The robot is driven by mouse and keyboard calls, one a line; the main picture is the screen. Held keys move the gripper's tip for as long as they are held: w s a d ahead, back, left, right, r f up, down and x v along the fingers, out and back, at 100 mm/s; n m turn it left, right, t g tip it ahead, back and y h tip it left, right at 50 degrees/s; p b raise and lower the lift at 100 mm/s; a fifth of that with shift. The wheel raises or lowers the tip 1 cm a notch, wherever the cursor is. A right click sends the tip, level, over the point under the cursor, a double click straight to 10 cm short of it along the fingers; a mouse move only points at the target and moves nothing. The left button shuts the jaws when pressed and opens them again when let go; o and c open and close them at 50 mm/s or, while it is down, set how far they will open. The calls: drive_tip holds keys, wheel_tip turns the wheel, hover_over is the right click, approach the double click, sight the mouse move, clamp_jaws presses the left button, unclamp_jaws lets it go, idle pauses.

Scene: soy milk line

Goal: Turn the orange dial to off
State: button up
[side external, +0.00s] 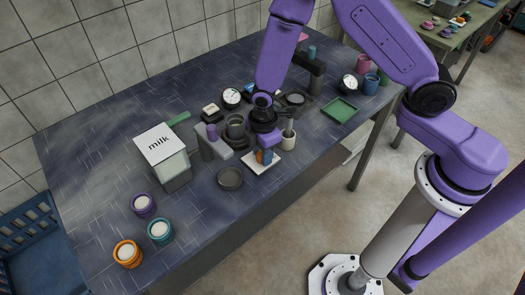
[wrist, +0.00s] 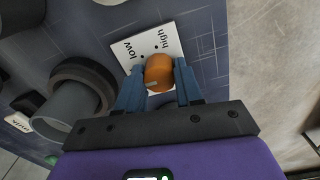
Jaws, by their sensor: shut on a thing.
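The orange dial (wrist: 159,68) sits on a white square plate (wrist: 128,50) printed with "low" and "high" and small dark dots. No "off" label is visible; part of the plate is hidden by the dial and my fingers. A pale mark shows on the dial's side nearest the wrist camera. My gripper (wrist: 159,80) is shut on the dial, with one blue finger on each side. In the side external view, my gripper (side external: 265,156) points down over the white plate (side external: 252,167) near the table's front edge, and little of the dial shows.
A grey machine (side external: 212,147) and a dark round dish (side external: 230,179) stand left of the plate. A pale cup (side external: 288,140) is close on the right. A milk box (side external: 168,160), several jars and a green tray (side external: 340,111) are farther away.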

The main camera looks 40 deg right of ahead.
idle(0.3)
drive_tip(key=o, duration=1)
drive_tip(key=shift+o, duration=0.2)
wheel_tip(320, 180, up, 17)
drive_tip(key=shift+s+r, duration=0.2)
drive_tip(key=s+d+r+m, duration=0.1)
drive_tip(key=s+d+r, duration=0.1)
drive_tip(key=s+d, duration=0.4)
drive_tip(key=s+d+r+m, duration=0.2)
drive_tip(key=s+d, duration=0.4)
drive_tip(key=s, duration=1)
drive_tip(key=shift+s+d+r+m, duration=0.15)
drive_tip(key=shift+s+r+m, duration=0.2)
drive_tip(key=shift+r, duration=0.2)
